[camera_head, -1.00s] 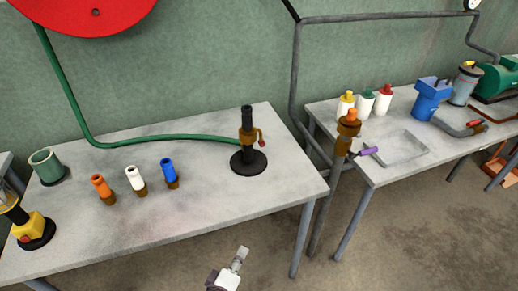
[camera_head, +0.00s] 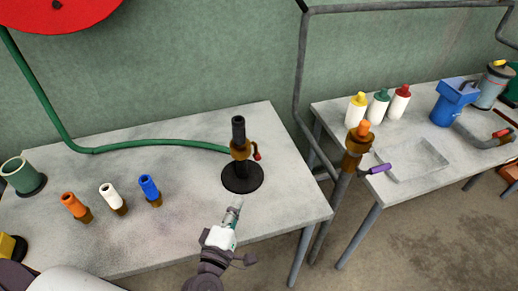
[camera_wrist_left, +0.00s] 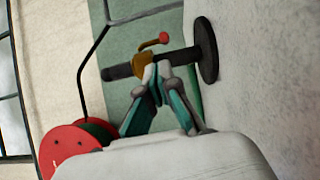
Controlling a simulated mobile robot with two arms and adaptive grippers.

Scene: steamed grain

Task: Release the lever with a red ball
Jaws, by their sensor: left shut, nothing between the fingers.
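The lever with a red ball (camera_head: 257,156) sticks out to the right from a brass fitting (camera_head: 240,149) on a black upright post with a round base (camera_head: 243,180). In the left wrist view the red ball (camera_wrist_left: 164,38) shows above the brass fitting (camera_wrist_left: 143,68). My left gripper (camera_head: 238,203) is shut and empty, in front of the post's base in the head view. In the left wrist view its fingertips (camera_wrist_left: 158,68) overlap the fitting in the picture; whether they touch it I cannot tell. My right gripper is not in view.
A green hose (camera_head: 150,145) runs along the table to the fitting. A pipe with a purple lever (camera_head: 380,169) rises between the two tables.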

